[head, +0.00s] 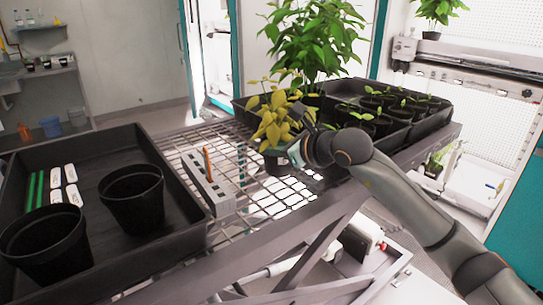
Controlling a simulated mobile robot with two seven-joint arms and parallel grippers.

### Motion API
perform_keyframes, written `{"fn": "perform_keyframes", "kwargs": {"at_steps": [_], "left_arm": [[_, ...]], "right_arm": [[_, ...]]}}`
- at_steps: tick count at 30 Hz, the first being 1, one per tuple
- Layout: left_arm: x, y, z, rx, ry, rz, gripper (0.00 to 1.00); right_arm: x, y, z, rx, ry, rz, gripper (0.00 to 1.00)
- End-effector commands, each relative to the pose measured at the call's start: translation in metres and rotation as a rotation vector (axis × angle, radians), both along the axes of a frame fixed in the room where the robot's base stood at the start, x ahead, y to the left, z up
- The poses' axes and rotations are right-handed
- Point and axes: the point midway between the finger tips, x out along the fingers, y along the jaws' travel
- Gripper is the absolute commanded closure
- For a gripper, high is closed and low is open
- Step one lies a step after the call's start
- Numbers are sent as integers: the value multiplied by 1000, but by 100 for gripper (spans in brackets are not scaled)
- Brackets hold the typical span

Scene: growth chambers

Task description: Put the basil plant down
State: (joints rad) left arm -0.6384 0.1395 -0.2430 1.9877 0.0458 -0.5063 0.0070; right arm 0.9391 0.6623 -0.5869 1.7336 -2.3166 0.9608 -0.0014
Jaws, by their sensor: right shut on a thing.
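The basil plant (270,126), with yellow-green leaves in a small dark pot (276,164), is upright over the wire-mesh bench top (232,146). My right gripper (298,152) is shut on the pot from its right side. The leaves and pot hide part of the fingers. I cannot tell whether the pot's base touches the mesh or hangs just above it. My left gripper is not in view.
A black tray (130,256) with two empty pots, white labels and green sticks is at left. A grey rack (208,190) stands beside it. Another tray (436,120) with seedlings and a tall green plant (315,40) is behind. Bare mesh lies around the pot.

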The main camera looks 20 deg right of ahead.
Motion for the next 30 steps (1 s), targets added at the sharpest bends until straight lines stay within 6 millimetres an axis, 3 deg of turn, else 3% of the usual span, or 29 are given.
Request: {"fn": "perform_keyframes", "kwargs": {"at_steps": [3,14,15,22,30], "left_arm": [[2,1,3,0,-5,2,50],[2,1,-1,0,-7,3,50],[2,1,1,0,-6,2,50],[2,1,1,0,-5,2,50],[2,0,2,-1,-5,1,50]], "right_arm": [[0,-2,-18,-2,1,-2,100],[0,-2,-24,-1,-4,-2,100],[0,-2,-24,-2,1,-2,82],[0,-2,-24,-2,1,-2,57],[0,-2,-23,-2,1,-2,55]]}}
